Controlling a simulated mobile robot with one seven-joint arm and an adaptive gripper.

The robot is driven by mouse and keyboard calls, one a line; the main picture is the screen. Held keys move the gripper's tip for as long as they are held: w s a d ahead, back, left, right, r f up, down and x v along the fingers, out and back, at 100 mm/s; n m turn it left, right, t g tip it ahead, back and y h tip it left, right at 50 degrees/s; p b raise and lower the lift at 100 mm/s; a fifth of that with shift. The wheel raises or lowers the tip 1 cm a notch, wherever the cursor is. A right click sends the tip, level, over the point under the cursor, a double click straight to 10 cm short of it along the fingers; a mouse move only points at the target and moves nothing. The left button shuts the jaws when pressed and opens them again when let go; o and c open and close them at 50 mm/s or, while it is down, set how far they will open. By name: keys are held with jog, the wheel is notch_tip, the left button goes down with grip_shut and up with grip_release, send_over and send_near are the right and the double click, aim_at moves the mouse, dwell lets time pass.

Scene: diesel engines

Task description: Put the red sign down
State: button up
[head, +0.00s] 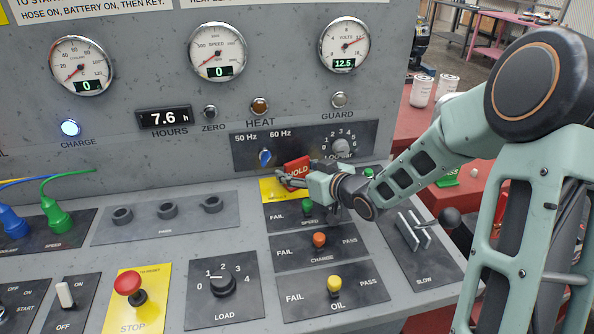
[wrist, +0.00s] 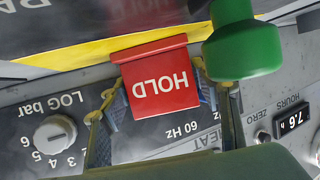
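The red sign (head: 297,170) reads HOLD and stands over the yellow plate (head: 272,191) below the LOG bar panel. In the wrist view the sign (wrist: 160,82) appears upside down, between the two fingers of my gripper (wrist: 163,95). The finger pads meet its left and right edges, so my gripper looks shut on it. In the head view my gripper (head: 300,181) reaches the sign from the right and hides part of it. Whether the sign's lower edge touches the panel cannot be told.
A green knob (head: 308,205) stands just below the sign; it is close to the right finger in the wrist view (wrist: 243,48). The orange knob (head: 319,240), yellow knob (head: 334,285) and blue switch (head: 265,157) are nearby. The grey panel (head: 240,248) has bare areas.

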jog(key=shift+o, duration=1.1)
jog(key=shift+r, duration=0.1)
jog(key=shift+s+d+r, duration=0.1)
jog(key=shift+d+r, duration=0.05)
jog(key=shift+r, duration=0.1)
jog(key=p+v, duration=0.2)
jog(key=v, duration=0.9)
jog(key=shift+s+d, duration=0.2)
jog(key=shift+s, duration=0.1)
jog(key=shift+w+a+r, duration=0.1)
jog(key=shift+w+a, duration=0.05)
